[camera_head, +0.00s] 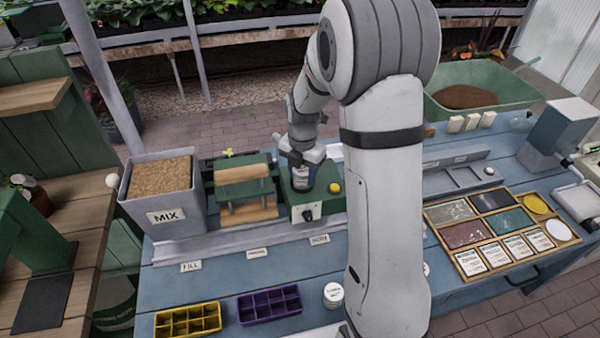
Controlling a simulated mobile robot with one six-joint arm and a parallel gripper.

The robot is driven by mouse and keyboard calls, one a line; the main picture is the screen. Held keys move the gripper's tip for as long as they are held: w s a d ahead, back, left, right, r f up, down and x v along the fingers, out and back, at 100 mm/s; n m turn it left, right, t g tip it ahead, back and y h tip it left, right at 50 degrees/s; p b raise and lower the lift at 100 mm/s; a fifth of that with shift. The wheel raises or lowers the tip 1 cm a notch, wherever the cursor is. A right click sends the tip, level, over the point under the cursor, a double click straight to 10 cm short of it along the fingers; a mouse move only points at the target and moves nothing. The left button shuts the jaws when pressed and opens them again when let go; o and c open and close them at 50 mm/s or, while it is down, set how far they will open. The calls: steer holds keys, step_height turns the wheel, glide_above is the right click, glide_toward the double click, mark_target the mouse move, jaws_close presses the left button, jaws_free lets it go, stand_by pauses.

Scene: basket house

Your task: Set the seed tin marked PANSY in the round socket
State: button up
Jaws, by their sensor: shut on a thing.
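My gripper (303,160) points down over a green box (323,205) and is shut on a small tin with a pale label (303,181). The tin is upright, and its lower end is at the top of the green box. I cannot tell whether it touches the box or sits in a socket there, because the tin hides that spot. The writing on the tin is too small to read. Another white-lidded tin (333,294) stands at the front of the blue bench, beside my arm.
The green box carries a yellow button (335,187) and a dark front knob. A MIX bin (150,217) and a green stand (243,187) are to its left. Yellow (188,319) and purple (269,304) trays lie in front. A partitioned wooden tray (457,262) is at right. My arm hides the bench's middle.

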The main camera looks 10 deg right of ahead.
steer(key=o, duration=1.5)
steer(key=shift+o, duration=0.2)
steer(key=shift+r, duration=0.15)
steer(key=shift+r+p, duration=2.5)
steer(key=shift+r, duration=1.4)
